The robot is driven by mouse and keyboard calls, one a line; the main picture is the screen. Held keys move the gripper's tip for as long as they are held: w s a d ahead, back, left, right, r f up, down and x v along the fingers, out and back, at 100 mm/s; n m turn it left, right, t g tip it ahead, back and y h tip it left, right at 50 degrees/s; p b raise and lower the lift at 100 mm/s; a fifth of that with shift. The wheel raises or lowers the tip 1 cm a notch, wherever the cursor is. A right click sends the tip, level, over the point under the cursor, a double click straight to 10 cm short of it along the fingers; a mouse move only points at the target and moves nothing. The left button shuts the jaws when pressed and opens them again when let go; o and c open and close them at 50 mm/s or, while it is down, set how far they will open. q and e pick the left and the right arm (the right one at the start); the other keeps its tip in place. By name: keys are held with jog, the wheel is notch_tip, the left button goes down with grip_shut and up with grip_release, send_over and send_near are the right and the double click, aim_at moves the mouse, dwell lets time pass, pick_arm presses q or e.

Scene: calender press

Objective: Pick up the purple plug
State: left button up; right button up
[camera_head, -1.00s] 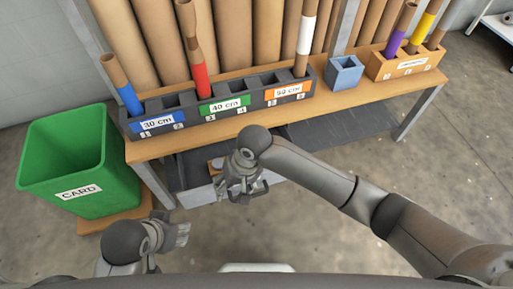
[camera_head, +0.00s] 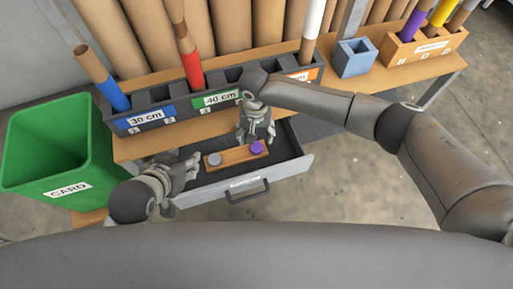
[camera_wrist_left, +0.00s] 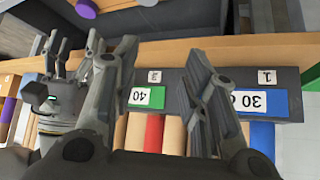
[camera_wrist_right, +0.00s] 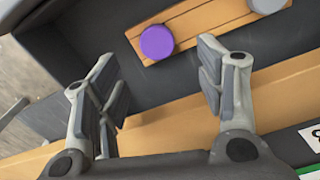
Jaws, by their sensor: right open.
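The purple plug (camera_head: 257,147) stands at the right end of a small wooden block (camera_head: 235,156) inside the open drawer (camera_head: 292,168). In the right wrist view the purple plug (camera_wrist_right: 157,42) lies ahead of and between my right fingers, apart from them. My right gripper (camera_wrist_right: 158,75) is open and empty; in the head view the right gripper (camera_head: 259,134) hangs just behind the plug. My left gripper (camera_wrist_left: 160,60) is open and empty. In the head view the left gripper (camera_head: 191,168) is at the drawer's left side. The left wrist view also shows the purple plug (camera_wrist_left: 86,8).
A grey plug (camera_head: 214,159) sits at the block's left end. The drawer handle (camera_head: 248,193) faces me. The bench above carries a dark tube rack (camera_head: 152,118), a blue box (camera_head: 355,58) and a wooden rack (camera_head: 425,48). A green bin (camera_head: 55,150) stands left.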

aim_at(257, 146)
jog(key=shift+f+b, duration=0.3)
jog(key=shift+f, duration=0.55)
jog(key=f+b, duration=0.1)
jog(key=f, duration=0.1)
jog(key=f+b, duration=0.1)
jog(key=f, duration=0.1)
jog(key=shift+s+d+f, duration=0.15)
jog(key=shift+d+f, duration=0.05)
pick_arm(q)
jog(key=w+d+r+t+h, duration=0.2)
jog(key=w+d+r+t, duration=0.2)
jog(key=w+r+t, duration=0.4)
jog(key=shift+w+r+h, duration=0.25)
jog(key=shift+r+h, duration=0.05)
jog(key=shift+r, duration=1.45)
pick_arm(e)
jog(key=shift+f, duration=0.2)
jog(key=c, duration=0.9)
